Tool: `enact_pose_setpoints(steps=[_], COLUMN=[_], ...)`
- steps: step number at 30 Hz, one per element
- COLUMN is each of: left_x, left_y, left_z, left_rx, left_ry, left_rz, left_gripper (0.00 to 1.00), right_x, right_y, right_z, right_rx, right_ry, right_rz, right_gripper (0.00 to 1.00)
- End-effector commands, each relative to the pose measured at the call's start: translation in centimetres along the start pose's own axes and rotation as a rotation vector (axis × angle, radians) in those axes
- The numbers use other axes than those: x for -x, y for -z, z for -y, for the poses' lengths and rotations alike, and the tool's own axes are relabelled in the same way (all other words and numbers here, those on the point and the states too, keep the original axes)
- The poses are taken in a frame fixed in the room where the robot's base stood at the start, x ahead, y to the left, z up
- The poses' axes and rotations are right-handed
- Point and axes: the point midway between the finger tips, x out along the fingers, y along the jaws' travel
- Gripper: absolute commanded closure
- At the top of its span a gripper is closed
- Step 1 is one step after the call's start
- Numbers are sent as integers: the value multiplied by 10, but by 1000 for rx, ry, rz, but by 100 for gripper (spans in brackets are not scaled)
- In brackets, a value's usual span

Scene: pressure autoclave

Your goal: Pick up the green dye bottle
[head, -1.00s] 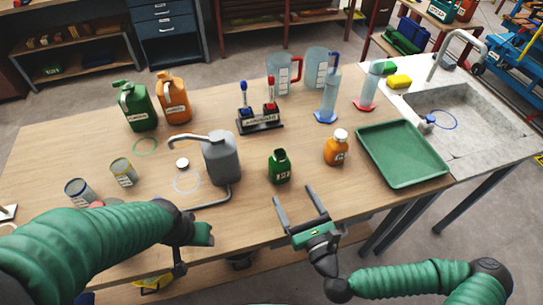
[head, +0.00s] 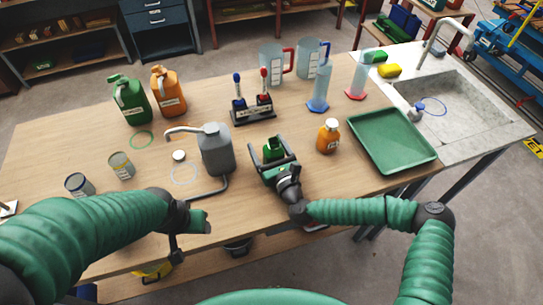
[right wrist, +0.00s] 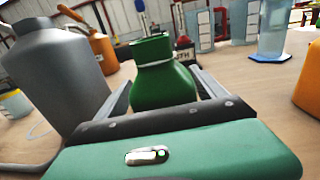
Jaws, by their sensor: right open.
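The green dye bottle (head: 274,147) stands upright on the table, between the grey jug and the small orange bottle. My right gripper (head: 272,155) is open, with one finger on each side of the bottle. I cannot tell whether either finger touches it. The gripper hides the bottle's lower part in the head view. My left gripper (head: 192,222) is over the table's front edge, away from the bottle; its jaw state is unclear.
The grey jug (head: 216,150) with its spout stands close to the left of my right gripper. The orange bottle (head: 328,137) and green tray (head: 393,140) are to the right. A stand with blue and red items (head: 252,112) is behind.

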Motion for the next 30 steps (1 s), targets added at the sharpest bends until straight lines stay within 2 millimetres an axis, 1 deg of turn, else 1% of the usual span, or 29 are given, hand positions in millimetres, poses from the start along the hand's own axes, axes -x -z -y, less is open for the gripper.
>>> enact_pose_setpoints(steps=[4,22,23,30], left_x=[0,0,0,0], left_y=[0,0,0,0], left_z=[0,0,0,0], left_rx=[-1,0,-1,-1], left_ry=[0,0,0,0], left_rz=[0,0,0,0], left_gripper=[45,45,45,45], right_x=[0,0,0,0], right_y=[0,1,1,0], right_z=[0,-1,-1,-1], right_rx=[1,2,2,2], right_ry=[0,-1,-1,0], right_rz=[0,-1,-1,0], right_gripper=[20,99,100,100])
